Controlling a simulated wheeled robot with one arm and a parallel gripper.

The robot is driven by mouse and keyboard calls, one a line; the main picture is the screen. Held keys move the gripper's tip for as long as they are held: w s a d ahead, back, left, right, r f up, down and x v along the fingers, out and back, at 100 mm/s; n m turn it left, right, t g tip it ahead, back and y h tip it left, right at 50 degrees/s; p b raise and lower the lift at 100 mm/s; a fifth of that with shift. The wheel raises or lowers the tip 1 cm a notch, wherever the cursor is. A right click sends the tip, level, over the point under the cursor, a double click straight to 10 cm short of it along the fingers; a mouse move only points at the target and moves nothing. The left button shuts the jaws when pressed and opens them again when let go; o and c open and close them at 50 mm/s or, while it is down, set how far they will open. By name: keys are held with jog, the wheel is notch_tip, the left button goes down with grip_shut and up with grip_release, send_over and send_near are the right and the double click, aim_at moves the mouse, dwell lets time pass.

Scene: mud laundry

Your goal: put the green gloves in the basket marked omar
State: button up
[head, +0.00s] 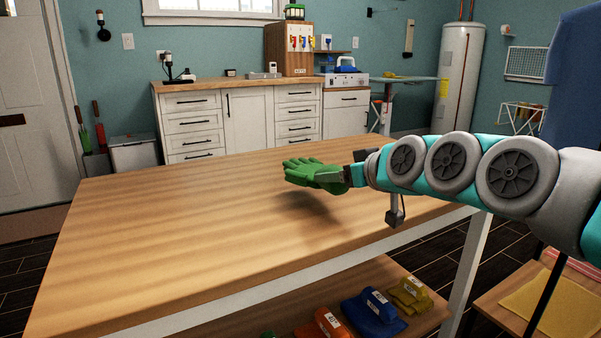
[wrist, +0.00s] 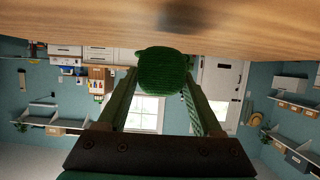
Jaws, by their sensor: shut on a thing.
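The green gloves (head: 312,172) are held above the wooden table in the head view. My gripper (head: 343,177) is shut on them at their right end, with the fingers pointing left. A shadow on the tabletop lies below, apart from the gloves. In the wrist view the gloves (wrist: 164,70) show as a dark green knitted bundle between the two finger tips. I cannot tell from these frames whether it is one glove or a pair. No basket marked omar can be made out in either view.
The wooden table (head: 170,240) has a wide, bare top. Its lower shelf (head: 408,270) holds orange, blue and yellow tagged items. A white cabinet (head: 250,115) with a wooden counter stands along the back wall. A water heater (head: 458,80) stands at the back right.

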aim_at(314, 159)
jog(key=w+a, duration=0.1)
jog(key=w, duration=0.3)
jog(key=w+a+f+p, duration=0.1)
jog(key=w+a, duration=0.1)
jog(key=w, duration=0.2)
jog(key=w+a, duration=0.2)
jog(key=w, duration=0.3)
jog(key=shift+a+f, duration=0.2)
jog(key=shift+f+p, duration=0.35)
jog(key=shift+f, duration=1.35)
jog(key=shift+f, duration=0.1)
jog(key=o, duration=1.5)
